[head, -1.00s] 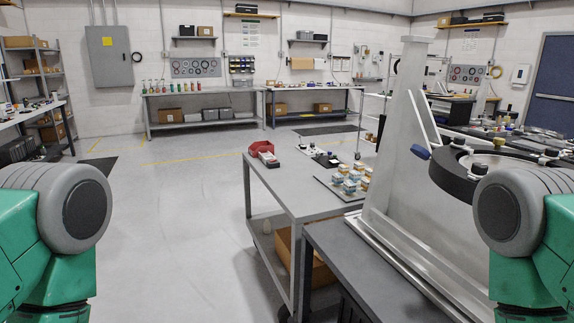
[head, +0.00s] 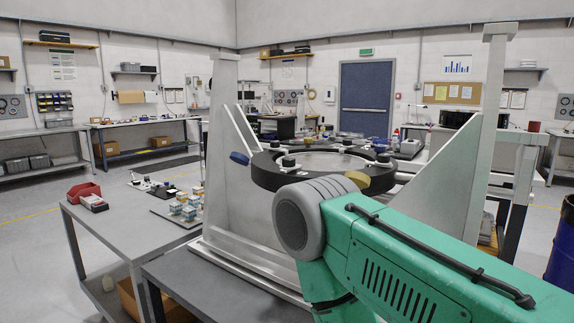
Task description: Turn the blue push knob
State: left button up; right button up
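The blue push knob (head: 240,158) sticks out at the left side of a black ring fixture (head: 262,176), next to the left grey upright (head: 222,125). The ring holds a round mirror (head: 325,161) lying about level, with several black clamps around it. A yellow knob (head: 358,179) sits on the ring's near right side. My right arm, green with a grey joint, rises in front of the fixture and hides part of the ring's near edge. Neither gripper is in view.
A grey cart (head: 135,215) at left carries a red bin (head: 84,190) and a tray of small boxes (head: 185,208). The fixture's dark bench (head: 215,290) is in front. A right upright (head: 485,120) borders the ring. Open floor lies at far left.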

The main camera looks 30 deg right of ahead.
aim_at(378, 149)
jog(key=z, duration=1.3)
